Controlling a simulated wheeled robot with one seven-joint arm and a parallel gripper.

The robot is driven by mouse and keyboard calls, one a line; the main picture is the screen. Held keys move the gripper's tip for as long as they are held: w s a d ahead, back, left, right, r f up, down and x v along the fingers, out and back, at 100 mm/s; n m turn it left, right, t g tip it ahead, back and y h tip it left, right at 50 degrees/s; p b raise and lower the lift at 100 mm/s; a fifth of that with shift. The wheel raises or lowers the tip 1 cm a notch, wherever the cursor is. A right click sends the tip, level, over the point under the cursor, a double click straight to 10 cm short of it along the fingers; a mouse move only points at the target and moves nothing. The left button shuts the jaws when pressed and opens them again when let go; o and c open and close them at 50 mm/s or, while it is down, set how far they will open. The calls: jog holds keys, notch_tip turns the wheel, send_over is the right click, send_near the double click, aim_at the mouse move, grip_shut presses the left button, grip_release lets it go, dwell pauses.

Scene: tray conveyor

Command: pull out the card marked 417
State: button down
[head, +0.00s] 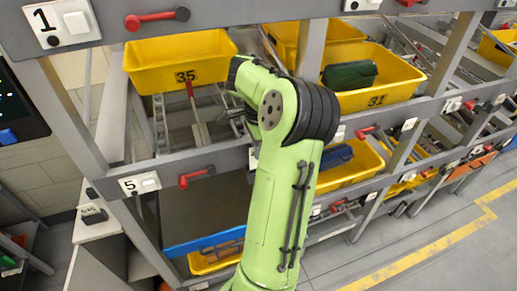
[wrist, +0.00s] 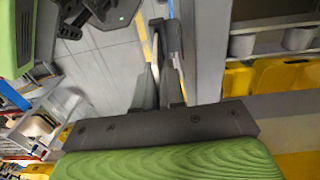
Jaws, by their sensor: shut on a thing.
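My gripper (wrist: 165,42) points away from the wrist camera, its narrow grey fingers close together. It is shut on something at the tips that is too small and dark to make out. In the head view my gripper (head: 236,118) is mostly hidden behind my green wrist, in front of the rack between the bin marked 35 (head: 150,78) and the bin marked 31 (head: 410,92). I cannot read 417 in either view. A small dark holder (head: 93,213) with a light label stands on the white counter at the left; its number is unclear.
The grey rack (head: 235,158) has rails with red levers and number plates 1 (head: 47,42) and 5 (head: 128,186). A green item (head: 349,75) lies in bin 31. More yellow bins sit below. A dark screen (head: 18,105) is at the far left. Open floor (head: 420,255) lies at the right.

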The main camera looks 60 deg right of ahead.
jog(key=shift+r+p, duration=1.25)
jog(key=shift+r, duration=0.85)
